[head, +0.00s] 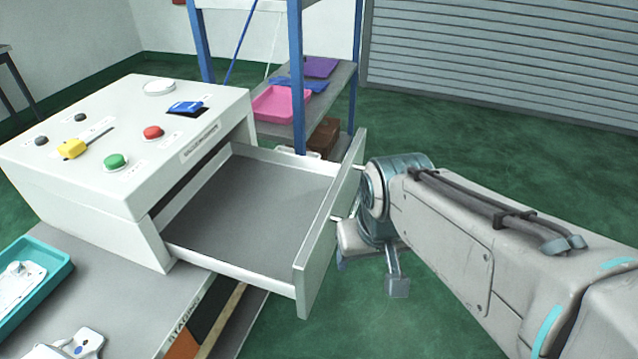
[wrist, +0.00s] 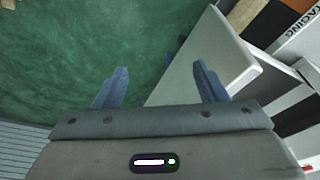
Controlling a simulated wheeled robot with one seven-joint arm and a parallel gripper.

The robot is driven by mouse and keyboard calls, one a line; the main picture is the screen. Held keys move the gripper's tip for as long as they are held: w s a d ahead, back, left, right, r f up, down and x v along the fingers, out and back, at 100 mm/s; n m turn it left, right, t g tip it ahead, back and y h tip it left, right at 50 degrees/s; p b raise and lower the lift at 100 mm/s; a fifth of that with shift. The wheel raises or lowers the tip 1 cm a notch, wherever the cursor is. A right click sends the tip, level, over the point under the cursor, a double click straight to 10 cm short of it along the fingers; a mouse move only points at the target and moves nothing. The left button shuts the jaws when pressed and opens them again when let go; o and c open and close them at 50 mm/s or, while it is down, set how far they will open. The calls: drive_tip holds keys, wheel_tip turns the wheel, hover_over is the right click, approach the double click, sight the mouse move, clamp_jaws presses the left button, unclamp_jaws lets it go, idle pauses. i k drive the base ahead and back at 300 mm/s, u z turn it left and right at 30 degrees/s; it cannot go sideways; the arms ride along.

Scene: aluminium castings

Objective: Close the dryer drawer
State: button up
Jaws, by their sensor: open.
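The dryer (head: 120,160) is a white box with buttons on top, standing on a grey bench. Its drawer (head: 250,205) is pulled far out toward the right and looks empty. The drawer's white front panel (head: 322,240) faces my arm. My gripper (head: 390,285) is on the outer side of the drawer front, partly hidden behind my wrist. In the wrist view my gripper (wrist: 160,88) has its two blue-grey fingers spread apart, with a white panel (wrist: 215,65) close to the right finger. I cannot tell whether they touch.
The bench (head: 125,300) carries a teal tray (head: 62,268) at the left. Behind the drawer, a blue-framed shelf holds a pink tray (head: 280,105) and a purple item (head: 320,67). A grey shutter (head: 500,60) is at the back. Green floor (head: 480,150) is open at the right.

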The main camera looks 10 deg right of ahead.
sight(266, 218)
drive_tip(key=k, duration=1.3)
drive_tip(key=z, duration=0.55)
drive_tip(key=i, duration=1.6)
drive_tip(key=u, duration=0.75)
